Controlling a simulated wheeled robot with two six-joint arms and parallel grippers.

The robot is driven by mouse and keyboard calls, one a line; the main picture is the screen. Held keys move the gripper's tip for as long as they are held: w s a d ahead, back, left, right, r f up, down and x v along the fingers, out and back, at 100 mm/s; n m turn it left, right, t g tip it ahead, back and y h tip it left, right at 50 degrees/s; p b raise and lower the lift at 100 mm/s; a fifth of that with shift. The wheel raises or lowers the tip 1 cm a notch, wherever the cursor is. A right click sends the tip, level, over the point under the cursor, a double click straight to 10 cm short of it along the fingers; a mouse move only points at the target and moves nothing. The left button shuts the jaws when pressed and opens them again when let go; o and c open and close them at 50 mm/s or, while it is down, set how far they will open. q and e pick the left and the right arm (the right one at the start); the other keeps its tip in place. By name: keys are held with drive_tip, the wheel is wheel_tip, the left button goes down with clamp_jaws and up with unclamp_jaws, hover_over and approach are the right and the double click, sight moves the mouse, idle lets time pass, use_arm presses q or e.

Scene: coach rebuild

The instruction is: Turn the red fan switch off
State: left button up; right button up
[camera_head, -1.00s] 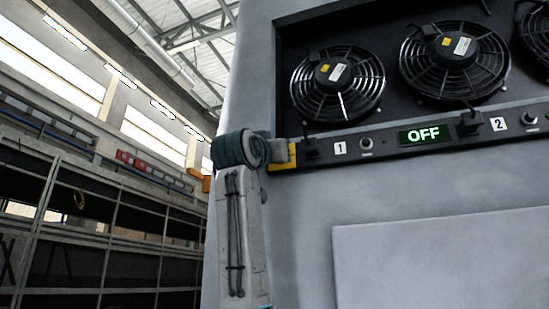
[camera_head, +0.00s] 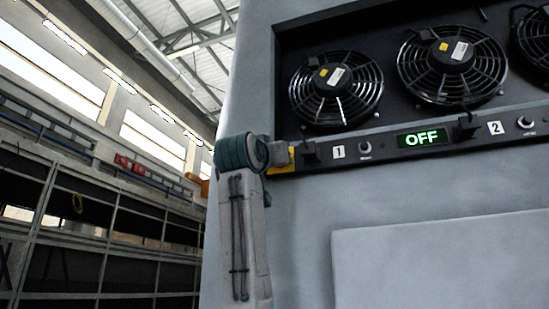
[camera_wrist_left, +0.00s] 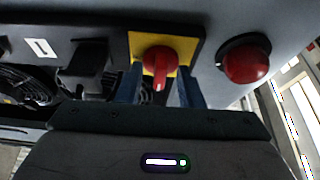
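The red fan switch (camera_wrist_left: 159,62) is a rotary knob on a yellow plate (camera_wrist_left: 183,45), seen in the left wrist view. Its handle points down in that picture. My left gripper (camera_wrist_left: 160,80) is open, with one blue finger on each side of the knob. Gaps show between fingers and knob; whether the tips reach past it is unclear. In the head view my left wrist hides the knob, and only part of the yellow plate (camera_head: 281,168) shows. A green-lit display (camera_head: 422,138) on the panel reads OFF. My right gripper is in neither view.
Fans (camera_head: 336,89) are set in a dark recess above the panel strip, which carries small knobs (camera_head: 365,147). A raised grey panel (camera_head: 440,262) lies below. Shelving stands far left.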

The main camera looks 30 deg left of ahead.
use_arm(q)
drive_tip(key=shift+s, duration=0.1)
drive_tip(key=b+v, duration=0.6)
drive_tip(key=v, duration=0.4)
drive_tip(key=shift+s+f, duration=0.15)
drive_tip(key=shift+s, duration=0.1)
